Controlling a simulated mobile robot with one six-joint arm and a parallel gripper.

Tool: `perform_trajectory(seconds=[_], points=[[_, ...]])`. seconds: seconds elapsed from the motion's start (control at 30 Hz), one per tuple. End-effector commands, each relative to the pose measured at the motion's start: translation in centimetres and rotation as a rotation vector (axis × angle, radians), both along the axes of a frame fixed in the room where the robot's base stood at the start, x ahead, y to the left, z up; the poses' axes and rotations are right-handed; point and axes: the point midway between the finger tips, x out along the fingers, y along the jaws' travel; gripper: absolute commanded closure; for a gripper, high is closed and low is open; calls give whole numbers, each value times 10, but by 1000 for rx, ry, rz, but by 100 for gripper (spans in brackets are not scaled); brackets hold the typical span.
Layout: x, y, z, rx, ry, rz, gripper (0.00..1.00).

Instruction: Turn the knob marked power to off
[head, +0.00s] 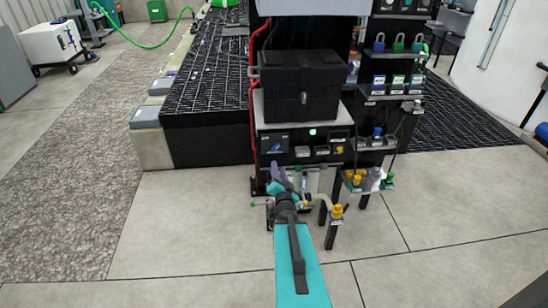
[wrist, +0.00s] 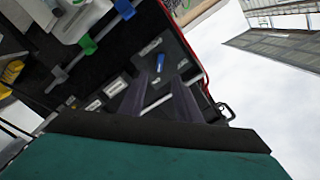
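A dark control panel (head: 302,146) faces me under the black box in the head view. A blue knob (head: 275,148) sits on its left part; the wrist view shows this blue knob (wrist: 155,65) with its handle slanted, beside a pale label. The lettering is too small to read, so I cannot tell which control is marked power. My gripper (head: 275,178) is below and in front of the panel's left side. In the wrist view my gripper (wrist: 160,78) has its two dark fingers apart with nothing between them. The blue knob shows just past the fingertips.
A black tote (head: 298,85) sits above the panel. A green light (head: 313,132) shows on the panel. Yellow-handled valves (head: 337,211) and pipes stand low at right. Padlocks (head: 398,42) hang on the right rack. Open floor (head: 180,230) lies to the left.

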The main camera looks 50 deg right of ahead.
Motion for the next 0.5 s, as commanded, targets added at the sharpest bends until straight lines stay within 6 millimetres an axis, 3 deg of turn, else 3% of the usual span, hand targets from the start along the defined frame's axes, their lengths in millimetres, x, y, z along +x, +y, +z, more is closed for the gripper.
perform_trajectory(seconds=[0.5], points=[[30,-26,-1,-1,-1,-1,70]])
